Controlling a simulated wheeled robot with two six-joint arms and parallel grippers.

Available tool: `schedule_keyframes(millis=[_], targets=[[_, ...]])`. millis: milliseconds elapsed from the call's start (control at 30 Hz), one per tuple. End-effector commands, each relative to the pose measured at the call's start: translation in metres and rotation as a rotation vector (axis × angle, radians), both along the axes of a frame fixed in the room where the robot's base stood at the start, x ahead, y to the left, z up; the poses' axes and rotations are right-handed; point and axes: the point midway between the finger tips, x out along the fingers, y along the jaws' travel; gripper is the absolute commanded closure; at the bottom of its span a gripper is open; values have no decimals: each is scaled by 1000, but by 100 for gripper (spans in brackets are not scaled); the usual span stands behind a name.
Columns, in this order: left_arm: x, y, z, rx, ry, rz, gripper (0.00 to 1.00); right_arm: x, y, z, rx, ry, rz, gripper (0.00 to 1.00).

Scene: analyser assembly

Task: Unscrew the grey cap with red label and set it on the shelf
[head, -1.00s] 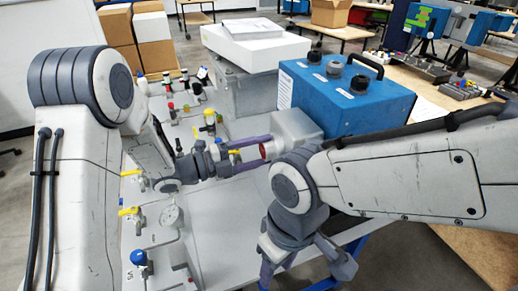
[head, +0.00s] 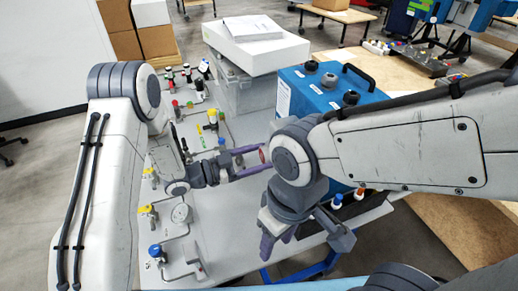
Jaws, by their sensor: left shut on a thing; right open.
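My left gripper (head: 250,160) is over the middle of the white bench, its purple fingers pointing right. My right arm hides what lies just beyond the red face, so I cannot tell whether the cap is still joined to anything. My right gripper (head: 308,248) is open and empty, pointing down over the front right of the bench (head: 222,238). I cannot make out which surface is the shelf.
A blue analyser box (head: 318,92) with knobs and a handle stands behind my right arm. A grey case (head: 240,92) with a white box (head: 255,47) on top is behind. Two small bottles (head: 337,202) stand at right.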

Motion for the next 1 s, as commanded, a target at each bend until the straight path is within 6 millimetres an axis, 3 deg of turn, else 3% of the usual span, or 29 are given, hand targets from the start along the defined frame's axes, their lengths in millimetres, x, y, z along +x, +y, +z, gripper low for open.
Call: schedule_keyframes(millis=[100,500,833,867,900,1000], targets=[[0,0,4,-45,145,1,93,0,0,17,0,0,0,50],[0,1,2,-206,640,1,93,0,0,52,0,0,0,50],[0,1,-1,-225,695,0,93,0,0,51,0,0,0,50],[0,1,-1,-225,695,0,20,0,0,51,0,0,0,50],[0,1,-1,-225,695,0,8,0,0,51,0,0,0,50],[0,1,0,-224,694,0,8,0,0,51,0,0,0,50]])
